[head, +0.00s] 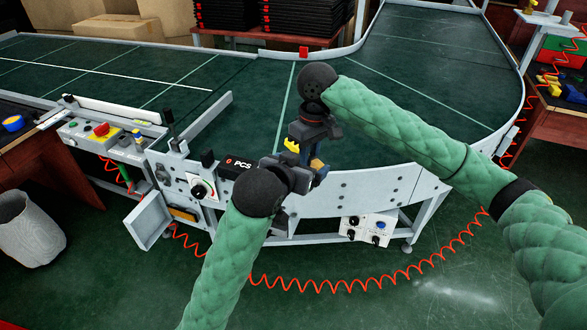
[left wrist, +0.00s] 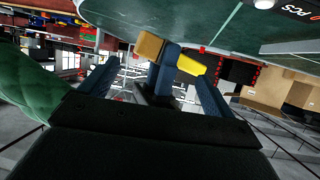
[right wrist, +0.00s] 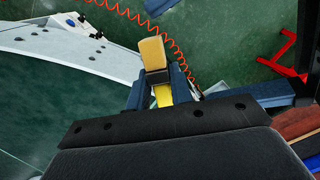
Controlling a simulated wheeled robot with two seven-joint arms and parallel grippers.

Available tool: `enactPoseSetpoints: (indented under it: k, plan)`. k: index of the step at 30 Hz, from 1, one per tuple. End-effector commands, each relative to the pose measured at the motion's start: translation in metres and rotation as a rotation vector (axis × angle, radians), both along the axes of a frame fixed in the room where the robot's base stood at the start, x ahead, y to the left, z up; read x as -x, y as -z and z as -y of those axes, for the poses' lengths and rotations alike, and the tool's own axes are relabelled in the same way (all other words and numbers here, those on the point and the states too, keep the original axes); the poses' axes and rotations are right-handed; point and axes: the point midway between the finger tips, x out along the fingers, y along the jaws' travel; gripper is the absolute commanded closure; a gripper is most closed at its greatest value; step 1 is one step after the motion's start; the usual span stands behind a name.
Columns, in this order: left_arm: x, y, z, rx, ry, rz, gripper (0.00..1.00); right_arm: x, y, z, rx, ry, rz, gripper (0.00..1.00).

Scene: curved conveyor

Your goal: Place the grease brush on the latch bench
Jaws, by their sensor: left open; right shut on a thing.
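The grease brush shows as a yellow part (head: 292,146) and a tan end, held over the conveyor's near edge. The right wrist view shows its tan end (right wrist: 153,52) sticking out past my right gripper (right wrist: 156,85), whose fingers are shut on the brush. In the head view the right gripper (head: 308,138) points down beside my left gripper (head: 312,175). The left gripper is open; in the left wrist view the brush's tan end (left wrist: 150,46) and yellow part (left wrist: 191,65) appear between and beyond its fingers (left wrist: 155,90). I cannot tell which bench is the latch bench.
The curved green conveyor (head: 420,50) fills the middle and back. A wooden bench (head: 553,125) with parts stands at right, another bench (head: 30,140) at left. A control panel (head: 95,130), waste bin (head: 28,230) and red coiled hose (head: 345,285) lie around the near side.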

Motion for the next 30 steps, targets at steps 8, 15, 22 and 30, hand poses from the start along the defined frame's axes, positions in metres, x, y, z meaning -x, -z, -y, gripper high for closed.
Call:
enactPoseSetpoints:
  k: [8,15,22,30]
  plan:
    - [-0.026,0.012,0.014,0.0,0.0,-0.001,0.11,0.0,0.0,0.0,0.0,0.0,0.0,1.0]
    - [-0.032,0.015,0.017,0.0,0.0,0.0,0.11,0.0,0.0,0.0,0.0,-0.001,0.0,1.0]
    - [-0.032,0.016,0.017,0.0,0.0,-0.001,0.17,0.001,0.0,-0.001,-0.001,-0.002,-0.001,1.0]
    - [-0.032,0.016,0.018,0.0,0.0,-0.001,0.58,0.001,0.0,-0.001,-0.001,-0.003,0.0,1.0]
